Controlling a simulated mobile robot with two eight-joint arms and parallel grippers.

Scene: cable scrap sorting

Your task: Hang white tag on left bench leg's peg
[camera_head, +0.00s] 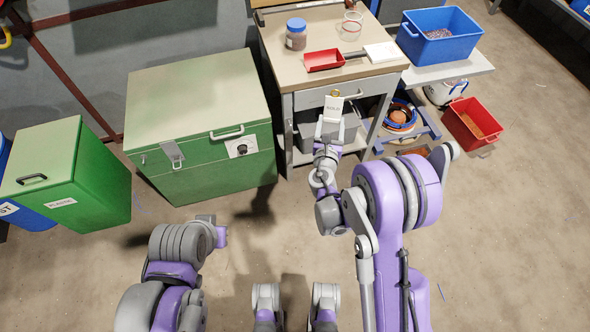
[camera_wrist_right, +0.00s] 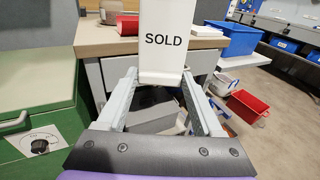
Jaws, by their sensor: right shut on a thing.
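The white tag (camera_head: 333,106), which reads SOLD in the wrist view (camera_wrist_right: 162,22), is upright in my right gripper (camera_head: 330,122). The two fingers of the gripper (camera_wrist_right: 160,78) are shut on its lower end. A small brass-coloured ring or spot shows at the tag's top in the head view. The tag is in front of the workbench (camera_head: 300,75), over its drawer front. The left bench leg (camera_head: 287,133) is left of the tag, apart from it; it also shows in the wrist view (camera_wrist_right: 95,82). I cannot make out a peg on it. My left gripper is not in view.
A green chest (camera_head: 195,130) stands close left of the bench. A red scoop (camera_head: 323,60), a jar (camera_head: 296,38) and a white pad (camera_head: 382,52) are on the benchtop. A blue crate (camera_head: 440,48) and red bin (camera_head: 472,130) are to the right. Floor in front is open.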

